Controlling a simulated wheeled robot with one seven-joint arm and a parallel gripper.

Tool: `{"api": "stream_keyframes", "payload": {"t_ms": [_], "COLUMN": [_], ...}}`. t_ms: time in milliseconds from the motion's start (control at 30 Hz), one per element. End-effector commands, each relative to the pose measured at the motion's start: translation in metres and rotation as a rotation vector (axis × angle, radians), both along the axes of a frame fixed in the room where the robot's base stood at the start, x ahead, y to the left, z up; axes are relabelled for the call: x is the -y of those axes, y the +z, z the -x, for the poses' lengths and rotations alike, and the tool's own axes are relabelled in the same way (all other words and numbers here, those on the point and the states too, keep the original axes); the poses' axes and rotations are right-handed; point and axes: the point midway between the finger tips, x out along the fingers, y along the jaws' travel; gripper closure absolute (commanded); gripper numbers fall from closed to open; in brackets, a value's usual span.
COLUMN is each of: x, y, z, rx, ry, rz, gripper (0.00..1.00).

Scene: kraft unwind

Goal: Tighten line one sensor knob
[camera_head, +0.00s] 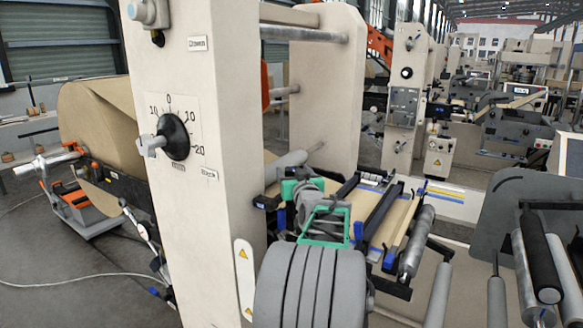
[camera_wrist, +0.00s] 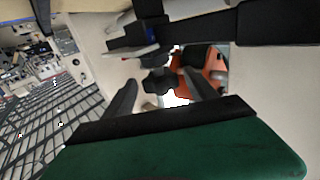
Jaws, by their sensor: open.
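A dark lobed knob (camera_wrist: 160,80) shows in the wrist view, under a dark bar with a grey block. My gripper (camera_wrist: 161,88) is open, its two grey fingers standing apart on the left and right of the knob as seen from the wrist. I see no clear contact, and the gap along the viewing direction is hard to judge. In the head view I cannot make out this knob or my fingertips; green and grey parts (camera_head: 325,225) crowd that area.
A beige column (camera_head: 218,110) with a black dial (camera_head: 175,137) and number scale stands at left in the head view. A large kraft roll (camera_head: 98,125) is behind it. Rollers (camera_head: 415,243) and a grey plate (camera_head: 530,200) are at right. An orange part (camera_wrist: 212,65) lies beyond the knob.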

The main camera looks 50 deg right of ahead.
Motion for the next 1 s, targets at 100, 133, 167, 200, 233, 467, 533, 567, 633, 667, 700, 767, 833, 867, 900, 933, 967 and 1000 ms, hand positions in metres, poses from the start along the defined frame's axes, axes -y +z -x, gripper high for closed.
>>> {"api": "stream_keyframes", "payload": {"t_ms": [100, 133, 167, 200, 233, 467, 533, 567, 633, 667, 700, 767, 833, 867, 900, 933, 967, 1000], "x": [0.0036, 0.0036, 0.0036, 0.0035, 0.0033, 0.0028, 0.0028, 0.0028, 0.0028, 0.0028, 0.0028, 0.0028, 0.0029, 0.0029, 0.0028, 0.0028, 0.0028, 0.0029], "y": [0.0006, 0.0003, 0.0000, -0.0001, -0.0002, -0.0002, -0.0001, -0.0001, -0.0001, -0.0001, -0.0001, 0.0000, 0.0000, 0.0000, 0.0000, -0.0001, 0.0000, 0.0000], "z": [-0.0063, -0.0066, -0.0068, -0.0067, -0.0068, -0.0073, -0.0073, -0.0073, -0.0072, -0.0072, -0.0072, -0.0072, -0.0071, -0.0071, -0.0070, -0.0070, -0.0070, -0.0070], "rx": [0.001, 0.001, 0.001, 0.001, 0.001, 0.001, 0.001, 0.001, 0.001, 0.001, 0.001, 0.001, 0.000, 0.000, 0.000, 0.000, 0.000, 0.000], "ry": [0.002, 0.002, 0.002, 0.002, 0.002, 0.004, 0.004, 0.004, 0.004, 0.004, 0.004, 0.003, 0.003, 0.003, 0.003, 0.003, 0.003, 0.003], "rz": [0.001, 0.001, 0.001, 0.001, 0.001, 0.001, 0.001, 0.001, 0.001, 0.001, 0.001, 0.001, 0.001, 0.001, 0.001, 0.001, 0.001, 0.001], "gripper": [0.34, 0.34, 0.34, 0.34, 0.34, 0.47, 0.53, 0.55, 0.61, 0.63, 0.67, 0.72, 0.77, 0.80, 0.83, 0.85, 0.88, 0.91]}}
